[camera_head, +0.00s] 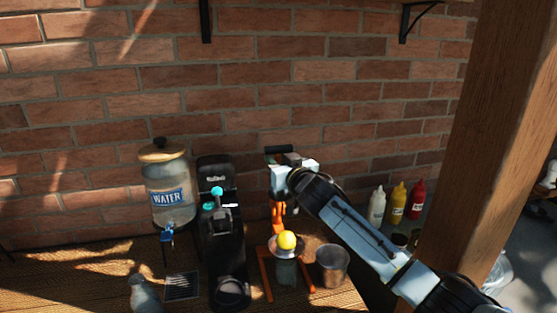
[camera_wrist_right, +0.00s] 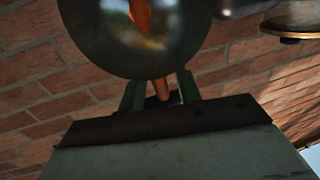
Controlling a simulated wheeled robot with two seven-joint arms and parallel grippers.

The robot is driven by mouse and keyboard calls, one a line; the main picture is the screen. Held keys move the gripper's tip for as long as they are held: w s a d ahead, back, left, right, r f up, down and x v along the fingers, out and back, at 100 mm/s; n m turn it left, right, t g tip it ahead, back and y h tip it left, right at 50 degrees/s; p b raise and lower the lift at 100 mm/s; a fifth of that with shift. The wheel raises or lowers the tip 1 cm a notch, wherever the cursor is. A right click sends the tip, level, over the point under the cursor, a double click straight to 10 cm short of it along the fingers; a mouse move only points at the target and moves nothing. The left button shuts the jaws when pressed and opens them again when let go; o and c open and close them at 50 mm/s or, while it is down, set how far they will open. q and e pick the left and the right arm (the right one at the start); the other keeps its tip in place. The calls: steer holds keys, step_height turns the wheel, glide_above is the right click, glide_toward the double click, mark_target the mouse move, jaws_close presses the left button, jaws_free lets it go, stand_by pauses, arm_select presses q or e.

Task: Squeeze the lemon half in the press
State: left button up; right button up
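The lemon half (camera_head: 287,240) shows as a yellow dome on the metal bowl of the press. The press has an orange frame (camera_head: 266,275) and a black-ended lever (camera_head: 278,149) above. My right gripper (camera_head: 290,166) is at the raised lever. In the right wrist view, an orange bar with a dark end (camera_wrist_right: 162,98) lies between the two green fingers. A shiny metal dome (camera_wrist_right: 130,35) hides the fingertips, so I cannot tell whether they are shut on the lever. My left gripper is not in view.
A metal cup (camera_head: 332,266) stands right of the press. A black coffee machine (camera_head: 222,255) and a water dispenser (camera_head: 168,190) stand to the left. Sauce bottles (camera_head: 397,203) are behind my right arm. A wooden post (camera_head: 490,120) rises at right, before a brick wall.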

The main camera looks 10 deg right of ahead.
steer(key=shift+c, duration=0.4)
jaws_close()
steer(key=s+f+n+t+y+b, duration=0.1)
steer(key=s+t+b, duration=0.4)
steer(key=b, duration=0.9)
steer(key=shift+s+f+y, duration=0.6)
steer(key=shift+s+f, duration=0.45)
steer(key=shift+s, duration=0.85)
steer(key=shift+d, duration=0.1)
